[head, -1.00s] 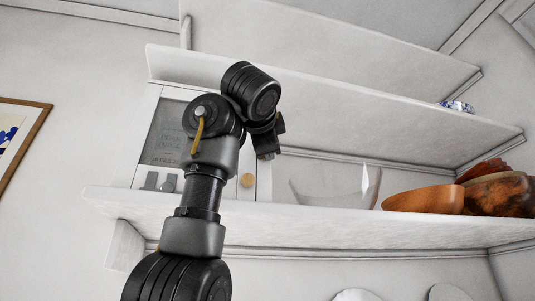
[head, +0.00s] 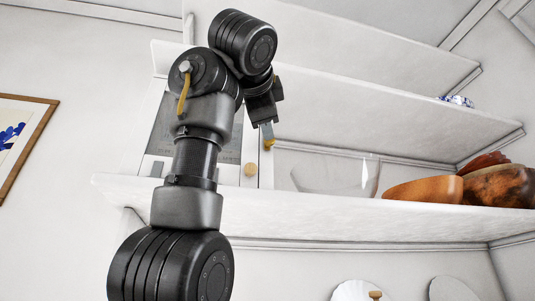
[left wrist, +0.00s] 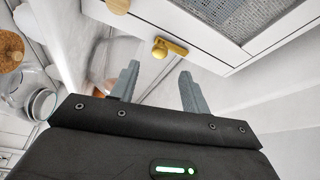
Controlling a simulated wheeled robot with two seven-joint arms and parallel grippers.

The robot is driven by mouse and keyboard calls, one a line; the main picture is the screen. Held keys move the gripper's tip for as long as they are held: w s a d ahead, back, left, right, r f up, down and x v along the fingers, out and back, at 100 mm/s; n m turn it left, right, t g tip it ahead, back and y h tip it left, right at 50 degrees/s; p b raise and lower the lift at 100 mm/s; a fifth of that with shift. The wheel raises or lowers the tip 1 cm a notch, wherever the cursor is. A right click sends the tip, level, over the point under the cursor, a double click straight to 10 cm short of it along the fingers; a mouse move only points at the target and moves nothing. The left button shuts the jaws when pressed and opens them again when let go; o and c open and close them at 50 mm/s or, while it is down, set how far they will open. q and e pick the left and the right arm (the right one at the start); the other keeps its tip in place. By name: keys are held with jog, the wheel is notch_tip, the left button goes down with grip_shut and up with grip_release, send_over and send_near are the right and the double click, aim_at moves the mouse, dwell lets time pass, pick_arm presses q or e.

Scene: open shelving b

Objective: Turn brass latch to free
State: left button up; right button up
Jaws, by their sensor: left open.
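The brass latch (head: 268,143) is on the front of a white cabinet (head: 153,167) that stands on the middle shelf. In the left wrist view the brass latch (left wrist: 172,47) shows as a round pivot with a short bar pointing right. My left gripper (head: 266,128) is close to the latch in the head view. In the left wrist view my left gripper (left wrist: 160,72) is open and empty, with the latch just beyond and between its fingertips. I cannot tell whether a finger touches it. My arm hides much of the cabinet front. My right gripper is not in view.
A round wooden knob (head: 250,169) sits low on the cabinet front. To its right, a clear glass bowl (head: 335,177) and a brown wooden bowl (head: 424,190) stand on the same shelf (head: 330,220). Another shelf (head: 400,110) lies above. A glass jar (left wrist: 42,103) shows in the left wrist view.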

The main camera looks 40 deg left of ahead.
pick_arm(q)
jog(key=shift+b+v, duration=0.3)
jog(key=shift+v, duration=1.35)
